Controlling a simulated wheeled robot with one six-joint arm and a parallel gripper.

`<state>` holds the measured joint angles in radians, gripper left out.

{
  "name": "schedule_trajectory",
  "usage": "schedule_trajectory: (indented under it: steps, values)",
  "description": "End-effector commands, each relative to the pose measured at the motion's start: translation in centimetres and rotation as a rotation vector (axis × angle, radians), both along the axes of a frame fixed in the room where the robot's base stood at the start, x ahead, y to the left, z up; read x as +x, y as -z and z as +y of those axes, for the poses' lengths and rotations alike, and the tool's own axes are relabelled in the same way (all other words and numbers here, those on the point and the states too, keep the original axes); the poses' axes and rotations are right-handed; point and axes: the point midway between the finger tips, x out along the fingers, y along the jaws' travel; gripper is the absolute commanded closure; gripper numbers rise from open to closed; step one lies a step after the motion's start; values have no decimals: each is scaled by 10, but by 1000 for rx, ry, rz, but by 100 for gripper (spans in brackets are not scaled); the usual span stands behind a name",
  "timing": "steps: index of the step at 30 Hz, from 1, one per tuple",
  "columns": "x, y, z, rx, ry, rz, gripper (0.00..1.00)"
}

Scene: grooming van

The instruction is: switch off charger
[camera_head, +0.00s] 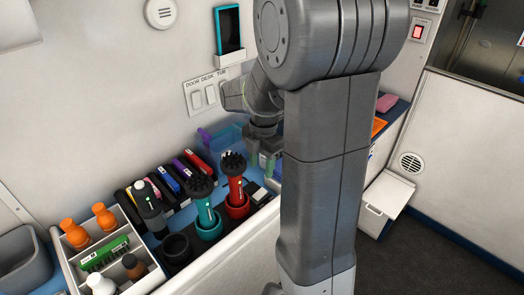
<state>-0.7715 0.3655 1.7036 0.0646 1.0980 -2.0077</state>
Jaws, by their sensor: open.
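A teal grooming tool (203,203) and a red one (235,187) stand upright in matching cups on the blue counter. A small dark block with a white part (257,193) lies to the right of the red tool; I cannot tell whether it is the charger. A white switch plate (204,96) labelled DOOR DESK TUB is on the wall, partly hidden by my arm. A lit red switch (417,33) is on a panel at upper right, its label too small to read. My gripper (262,165) is open, pointing down above the back of the counter, right of the red tool.
A black clipper (149,208), an empty dark cup (177,250) and a row of coloured cases stand on the counter. A white caddy (140,251) holds bottles. A phone (229,30) sits in a wall holder. My arm hides the counter's right part.

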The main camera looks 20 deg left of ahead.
Motion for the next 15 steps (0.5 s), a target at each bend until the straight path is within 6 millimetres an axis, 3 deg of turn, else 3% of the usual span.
schedule_trajectory:
  steps: [1,6,15]
  values:
    - [1,-12,0,3,0,-3,55]
    - [2,-35,-1,1,0,-2,55]
    - [3,-44,-1,0,0,0,55]
